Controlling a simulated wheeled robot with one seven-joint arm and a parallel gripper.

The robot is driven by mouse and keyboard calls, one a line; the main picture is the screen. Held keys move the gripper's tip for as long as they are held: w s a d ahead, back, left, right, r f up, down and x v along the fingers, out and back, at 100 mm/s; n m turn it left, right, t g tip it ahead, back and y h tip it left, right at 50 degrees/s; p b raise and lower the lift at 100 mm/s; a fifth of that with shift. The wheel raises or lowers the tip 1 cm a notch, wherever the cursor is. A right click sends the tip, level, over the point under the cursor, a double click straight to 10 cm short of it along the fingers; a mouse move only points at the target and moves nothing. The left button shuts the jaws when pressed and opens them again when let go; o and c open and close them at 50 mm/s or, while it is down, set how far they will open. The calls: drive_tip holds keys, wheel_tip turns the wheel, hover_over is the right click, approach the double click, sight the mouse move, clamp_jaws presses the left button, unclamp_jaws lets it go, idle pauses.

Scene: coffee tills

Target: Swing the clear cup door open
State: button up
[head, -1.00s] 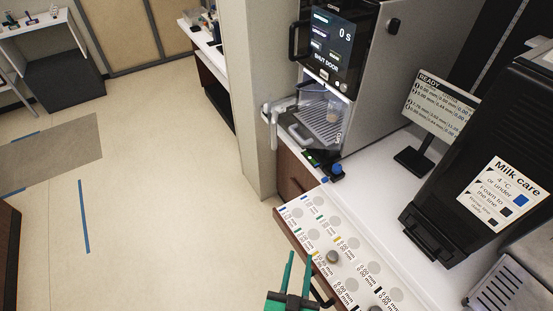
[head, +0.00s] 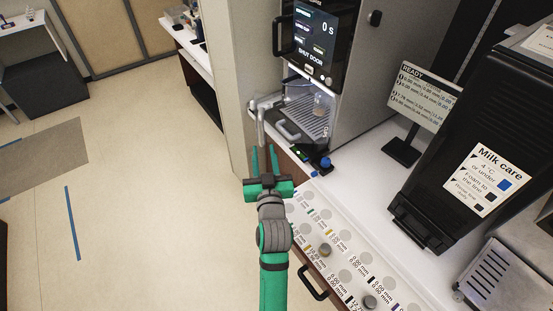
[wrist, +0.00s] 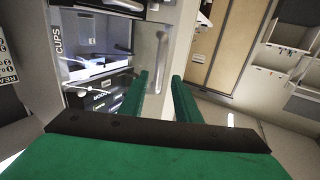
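The clear cup door (head: 296,98) is a see-through panel on the cup bay, low on the front of the coffee machine. A grey upright bar handle (head: 261,124) stands at its left; the wrist view shows this handle (wrist: 161,62) ahead of the gap between my fingers. I cannot tell for sure whether the door is fully shut. My gripper (head: 263,150) is open and empty, its green fingers pointing towards the handle from just below it. The fingers (wrist: 161,86) look apart from the handle.
The machine's display (head: 311,40) reads "0 S" and "SHUT DOOR". A blue knob (head: 325,162) sits by the bay's lower right corner. The drawer top (head: 335,235) with small knobs lies right of my arm.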

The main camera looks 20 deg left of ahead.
sight(262, 135)
drive_tip(key=x, duration=0.8)
clamp_jaws()
drive_tip(key=shift+s+d, duration=0.1)
drive_tip(key=shift+d, duration=0.25)
drive_tip(key=shift+s+d, duration=0.3)
drive_tip(key=shift+s, duration=0.35)
drive_tip(key=shift+s+d, duration=1.65)
